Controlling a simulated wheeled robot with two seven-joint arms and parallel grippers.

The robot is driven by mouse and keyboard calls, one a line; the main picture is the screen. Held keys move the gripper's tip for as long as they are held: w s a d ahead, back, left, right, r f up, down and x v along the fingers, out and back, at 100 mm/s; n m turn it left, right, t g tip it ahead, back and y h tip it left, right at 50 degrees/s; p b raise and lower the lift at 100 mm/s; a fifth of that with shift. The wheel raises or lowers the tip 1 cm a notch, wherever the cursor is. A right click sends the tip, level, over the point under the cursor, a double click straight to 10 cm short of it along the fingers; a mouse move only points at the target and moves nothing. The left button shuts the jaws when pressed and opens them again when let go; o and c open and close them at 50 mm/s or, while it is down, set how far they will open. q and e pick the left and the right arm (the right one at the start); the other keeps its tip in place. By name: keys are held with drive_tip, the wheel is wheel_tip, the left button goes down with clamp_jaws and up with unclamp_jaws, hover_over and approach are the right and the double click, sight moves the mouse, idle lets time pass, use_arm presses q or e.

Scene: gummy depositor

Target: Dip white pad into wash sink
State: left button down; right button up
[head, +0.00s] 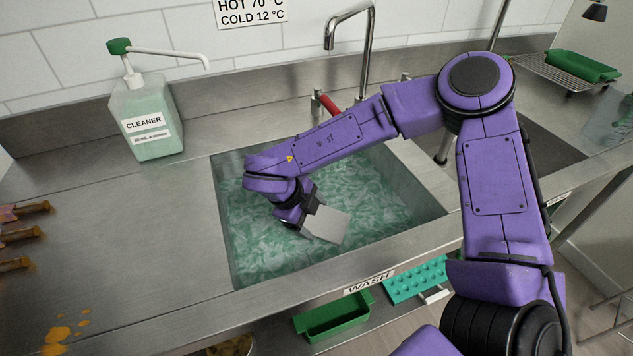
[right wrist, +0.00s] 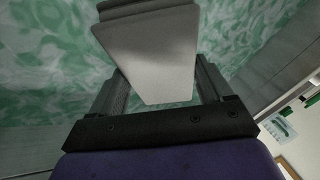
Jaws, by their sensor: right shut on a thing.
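The wash sink (head: 223,225) is a steel basin with foamy green-white water, set in the counter above a WASH label. My right gripper (head: 309,208) reaches down inside the basin outline, shut on the white pad (head: 328,225). The pad is a flat, pale grey-white block, tilted, over the water; I cannot tell whether its lower edge touches the surface. In the right wrist view the pad (right wrist: 150,50) sits between the two fingers of the right gripper (right wrist: 160,88), with green water behind it. My left gripper is not in view.
A cleaner pump bottle (head: 145,118) stands behind the sink at left. A tap (head: 362,50) rises at the back. Orange stains (head: 65,333) mark the left counter, near brown pegs (head: 24,236). A green tray (head: 335,316) and teal mold (head: 415,280) lie below the front edge.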

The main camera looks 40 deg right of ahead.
drive_tip(key=s+a+r+p, duration=0.2)
drive_tip(key=r+p, duration=0.4)
drive_tip(key=s+a+r+p, duration=0.2)
drive_tip(key=r+p, duration=0.4)
drive_tip(key=r, duration=0.1)
drive_tip(key=shift+s, duration=0.2)
drive_tip(key=shift+r, duration=0.1)
wheel_tip(320, 180, up, 5)
drive_tip(key=p, duration=0.5)
idle(0.4)
